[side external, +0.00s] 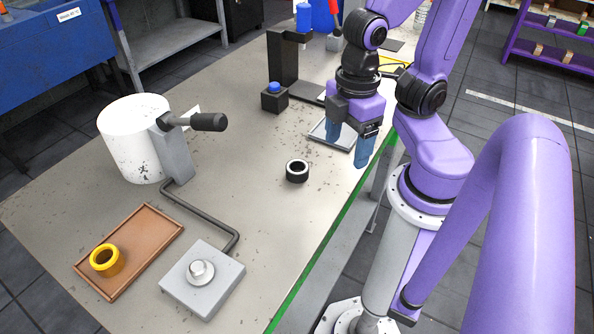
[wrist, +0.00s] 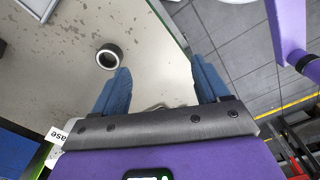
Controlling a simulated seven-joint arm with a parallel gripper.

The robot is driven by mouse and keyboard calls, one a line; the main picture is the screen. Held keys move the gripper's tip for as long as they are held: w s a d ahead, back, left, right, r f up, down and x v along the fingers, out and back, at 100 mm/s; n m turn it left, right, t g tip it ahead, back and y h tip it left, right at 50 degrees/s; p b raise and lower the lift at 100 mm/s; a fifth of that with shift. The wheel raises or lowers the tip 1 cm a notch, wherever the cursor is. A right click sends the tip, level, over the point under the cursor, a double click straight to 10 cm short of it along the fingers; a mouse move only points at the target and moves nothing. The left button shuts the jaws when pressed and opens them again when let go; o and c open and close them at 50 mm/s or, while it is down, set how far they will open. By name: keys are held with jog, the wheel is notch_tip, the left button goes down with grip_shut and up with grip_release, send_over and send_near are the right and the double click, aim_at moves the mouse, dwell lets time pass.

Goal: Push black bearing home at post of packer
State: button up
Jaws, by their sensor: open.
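The black bearing (side external: 297,172), a short ring with a pale inner rim, rests on the bench. It also shows in the wrist view (wrist: 109,57), just beside and beyond the left finger. What looks like the packer is a white drum (side external: 135,140) with a black-handled lever, joined by a bent pipe to a grey block (side external: 203,280). A short silver post (side external: 201,271) stands on that block, with no bearing around it. My gripper (side external: 348,150) is open and empty, up and to the right of the bearing; its blue fingers (wrist: 160,68) are spread wide.
A brown tray (side external: 155,243) holds a yellow ring (side external: 106,260). A black stand (side external: 283,62), a blue-buttoned box (side external: 274,97) and a grey flat tray (side external: 317,129) are farther back. The bench's green edge (side external: 305,262) is on the right. Bench around the bearing is clear.

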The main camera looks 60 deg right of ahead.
jog(key=shift+o, duration=0.5)
notch_tip(320, 180, up, 3)
jog(key=n, duration=1)
send_over(297, 164)
jog(key=a, duration=0.2)
jog(key=f, duration=1.1)
jog(key=s+f, duration=0.1)
jog(key=f, duration=0.4)
jog(key=shift+d+f, duration=0.2)
jog(key=shift+f, duration=0.2)
jog(key=c, duration=1.3)
jog(key=shift+c, duration=0.2)
jog(key=shift+r, duration=0.2)
